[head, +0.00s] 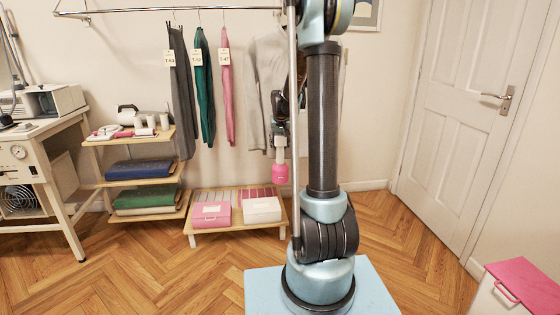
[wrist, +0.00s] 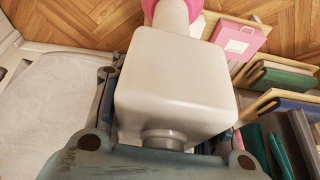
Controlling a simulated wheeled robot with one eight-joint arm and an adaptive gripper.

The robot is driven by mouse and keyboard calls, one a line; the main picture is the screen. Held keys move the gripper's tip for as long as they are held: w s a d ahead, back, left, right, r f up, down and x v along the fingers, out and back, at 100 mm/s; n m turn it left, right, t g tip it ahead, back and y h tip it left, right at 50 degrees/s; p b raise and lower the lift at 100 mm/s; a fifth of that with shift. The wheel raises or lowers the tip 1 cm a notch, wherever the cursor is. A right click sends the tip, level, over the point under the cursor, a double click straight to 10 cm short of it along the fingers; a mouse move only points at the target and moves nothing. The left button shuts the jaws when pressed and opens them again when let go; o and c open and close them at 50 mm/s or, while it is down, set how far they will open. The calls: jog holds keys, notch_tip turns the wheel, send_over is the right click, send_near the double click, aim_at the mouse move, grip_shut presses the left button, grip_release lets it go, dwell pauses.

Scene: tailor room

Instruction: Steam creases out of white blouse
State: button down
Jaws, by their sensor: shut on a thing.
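The white blouse (head: 267,80) hangs at the right end of the rail, partly hidden behind my arm. It looks greyish in the head view, and creases cannot be made out there. Pale cloth that seems to be the blouse fills the left of the wrist view (wrist: 62,115). My gripper (head: 280,128) is shut on a white, boxy hand-held thing with a pink end, seemingly a steamer (wrist: 175,88). In the head view the steamer (head: 279,172) hangs pink end down in front of the blouse's lower part. Contact with the cloth cannot be told.
Grey (head: 181,90), green (head: 204,85) and pink (head: 227,90) garments hang left of the blouse. A low shelf (head: 240,226) with pink and white boxes stands below. A tiered shelf (head: 120,182) and a table (head: 40,130) are at left. The floor before them is clear.

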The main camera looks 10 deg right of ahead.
jog(key=shift+m, duration=0.5)
jog(key=r, duration=0.5)
jog(key=s+r, duration=0.1)
jog(key=r, duration=0.4)
jog(key=s+r, duration=0.1)
jog(key=r, duration=0.4)
jog(key=shift+a+r, duration=0.3)
jog(key=shift+a, duration=0.05)
jog(key=s+d+v, duration=0.1)
jog(key=v, duration=1.6)
jog(key=w, duration=0.8)
jog(key=shift+a+f+m+h, duration=0.2)
jog(key=shift+m+h, duration=0.1)
jog(key=shift+m, duration=0.1)
jog(key=shift+s+r, duration=0.1)
jog(key=shift+s, duration=0.25)
dwell(0.7)
